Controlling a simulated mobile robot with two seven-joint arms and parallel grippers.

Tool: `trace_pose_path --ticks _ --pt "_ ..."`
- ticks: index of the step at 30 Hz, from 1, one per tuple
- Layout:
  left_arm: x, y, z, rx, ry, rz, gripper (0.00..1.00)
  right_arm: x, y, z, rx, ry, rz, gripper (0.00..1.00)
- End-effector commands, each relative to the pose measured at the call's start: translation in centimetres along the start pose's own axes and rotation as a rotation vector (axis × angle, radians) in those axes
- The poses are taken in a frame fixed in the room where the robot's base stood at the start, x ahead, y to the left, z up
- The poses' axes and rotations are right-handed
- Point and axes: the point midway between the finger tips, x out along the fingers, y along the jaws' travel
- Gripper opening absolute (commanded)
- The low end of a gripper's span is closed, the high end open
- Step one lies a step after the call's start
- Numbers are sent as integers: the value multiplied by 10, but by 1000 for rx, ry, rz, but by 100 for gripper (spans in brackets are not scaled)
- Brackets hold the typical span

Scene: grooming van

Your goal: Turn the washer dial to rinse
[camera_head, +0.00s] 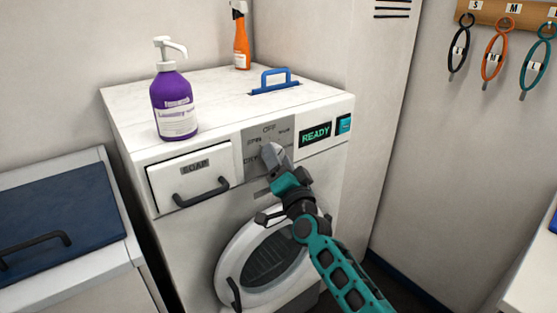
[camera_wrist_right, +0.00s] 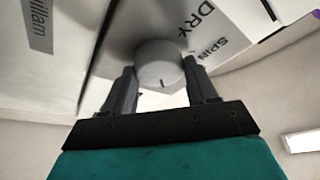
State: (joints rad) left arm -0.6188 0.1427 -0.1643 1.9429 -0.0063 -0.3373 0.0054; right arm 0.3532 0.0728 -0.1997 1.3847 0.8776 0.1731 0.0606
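The washer (camera_head: 190,100) is a white front-loader with a grey dial panel (camera_head: 285,128) reading OFF at the top; smaller labels around it are partly hidden. The dial (camera_wrist_right: 159,68) is a round grey knob in the right wrist view, with a short dark mark near its lower edge, away from the DRY label. DRY (camera_wrist_right: 197,18) and SPIN (camera_wrist_right: 214,48) show beside it. My right gripper (camera_head: 271,154) is at the panel and covers most of the dial in the head view. Its fingers (camera_wrist_right: 159,72) stand close against both sides of the dial. My left gripper is out of view.
A lit READY display (camera_head: 316,134) is right of the panel, the soap drawer (camera_head: 190,180) left. A purple pump bottle (camera_head: 174,105), an orange spray bottle (camera_head: 241,45) and a blue handle (camera_head: 274,80) are on top. The round door (camera_head: 225,262) is below my right arm.

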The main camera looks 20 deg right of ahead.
Motion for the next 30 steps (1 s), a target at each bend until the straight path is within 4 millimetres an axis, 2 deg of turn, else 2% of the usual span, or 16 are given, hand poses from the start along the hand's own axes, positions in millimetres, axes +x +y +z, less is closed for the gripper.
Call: trace_pose_path --ticks 1,7,17,23,30 --pt "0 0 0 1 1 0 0 0 0 0 0 -1 0 63" --pt "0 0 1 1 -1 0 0 0 0 0 -1 0 0 80" --pt "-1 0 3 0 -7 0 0 -5 0 0 -1 -1 0 80" --pt "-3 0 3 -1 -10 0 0 -34 1 1 0 -2 2 80" --pt "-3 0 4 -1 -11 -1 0 -83 1 1 -2 -3 2 80"
